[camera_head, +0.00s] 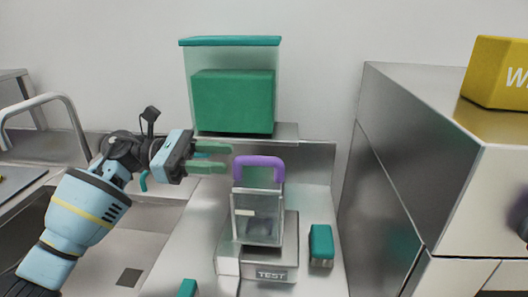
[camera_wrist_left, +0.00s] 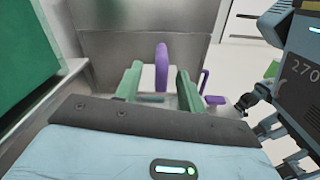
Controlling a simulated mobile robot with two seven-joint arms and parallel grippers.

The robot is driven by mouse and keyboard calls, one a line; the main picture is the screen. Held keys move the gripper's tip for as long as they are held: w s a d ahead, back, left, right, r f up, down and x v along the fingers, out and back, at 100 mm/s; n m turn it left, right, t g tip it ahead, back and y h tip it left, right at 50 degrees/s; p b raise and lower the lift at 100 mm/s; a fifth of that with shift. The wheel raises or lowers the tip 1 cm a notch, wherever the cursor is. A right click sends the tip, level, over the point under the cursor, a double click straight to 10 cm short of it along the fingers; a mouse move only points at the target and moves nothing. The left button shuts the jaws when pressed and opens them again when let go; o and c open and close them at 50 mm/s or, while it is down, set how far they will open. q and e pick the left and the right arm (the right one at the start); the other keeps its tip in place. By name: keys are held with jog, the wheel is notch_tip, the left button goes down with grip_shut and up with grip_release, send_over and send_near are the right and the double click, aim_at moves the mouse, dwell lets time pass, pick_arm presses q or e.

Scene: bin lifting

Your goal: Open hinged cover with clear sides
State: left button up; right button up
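The hinged cover (camera_head: 259,222) is a small box with clear sides and a purple handle (camera_head: 259,161) on top. It stands upright on a metal unit (camera_head: 228,264) marked TEST and looks closed. My left gripper (camera_head: 229,157) is just left of the handle, its green fingers pointing right. In the left wrist view the fingers (camera_wrist_left: 157,84) are apart and empty, with a purple upright piece (camera_wrist_left: 162,68) showing beyond and between them. I see no contact with the handle. My right gripper cannot be made out in either view.
A clear container with a teal lid (camera_head: 230,41) and a green block (camera_head: 233,101) stands on a shelf behind. A teal block (camera_head: 321,245) lies right of the unit. A steel cabinet (camera_head: 400,150) rises at right, bearing a yellow box (camera_head: 495,73). A sink is at left.

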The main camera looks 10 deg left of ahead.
aim_at(247, 159)
pick_arm(q)
jog(key=d+p, duration=0.1)
jog(key=d, duration=0.2)
jog(key=d+p, duration=0.1)
jog(key=d, duration=0.2)
jog(key=shift+s+d+r, duration=0.2)
jog(key=shift+d+f, duration=0.2)
jog(key=shift+d, duration=0.45)
pick_arm(e)
jog(key=shift+w+r, duration=0.25)
jog(key=shift+r, duration=0.45)
jog(key=shift+w+r, duration=0.2)
jog(key=shift+r, duration=0.45)
pick_arm(q)
jog(key=shift+c, duration=0.4)
grip_shut()
pick_arm(e)
jog(key=shift+w+r+t, duration=0.1)
jog(key=shift+t, duration=0.2)
